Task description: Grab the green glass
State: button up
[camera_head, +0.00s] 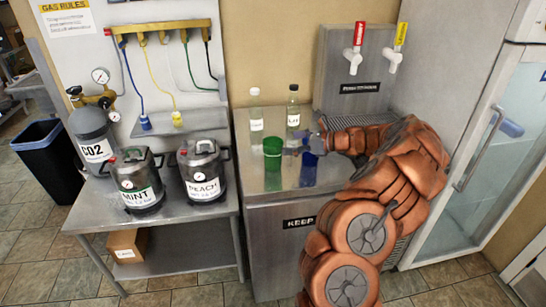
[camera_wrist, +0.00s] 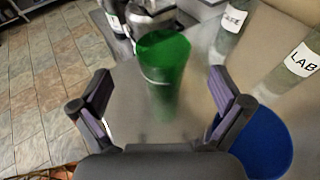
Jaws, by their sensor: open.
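The green glass (camera_head: 272,146) stands upright on the steel counter (camera_head: 262,188), near its left side. It also shows in the wrist view (camera_wrist: 163,58), ahead of my fingers and roughly centred between them. My gripper (camera_wrist: 158,98) is open, with one finger to each side and nothing held. In the head view my gripper (camera_head: 308,146) is just right of the green glass, at the blue glass. The blue glass (camera_head: 308,170) stands right of the green one and is partly hidden by my gripper. It shows at the lower right of the wrist view (camera_wrist: 258,143), beside my right finger.
Two labelled bottles, one clear (camera_head: 256,112) and one dark-necked (camera_head: 293,110), stand behind the glasses. A steel tap tower (camera_head: 350,85) stands at the back right. The MINT keg (camera_head: 138,180) and PEACH keg (camera_head: 203,170) are on the left table.

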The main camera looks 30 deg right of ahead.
aim_at(264, 143)
jog(key=shift+p+x, duration=1.25)
jog(key=shift+x, duration=2.3)
jog(key=shift+w+d, duration=0.1)
jog(key=shift+d, duration=0.05)
jog(key=shift+c, duration=0.3)
jog(key=c, duration=1.7)
jog(key=shift+r, duration=0.1)
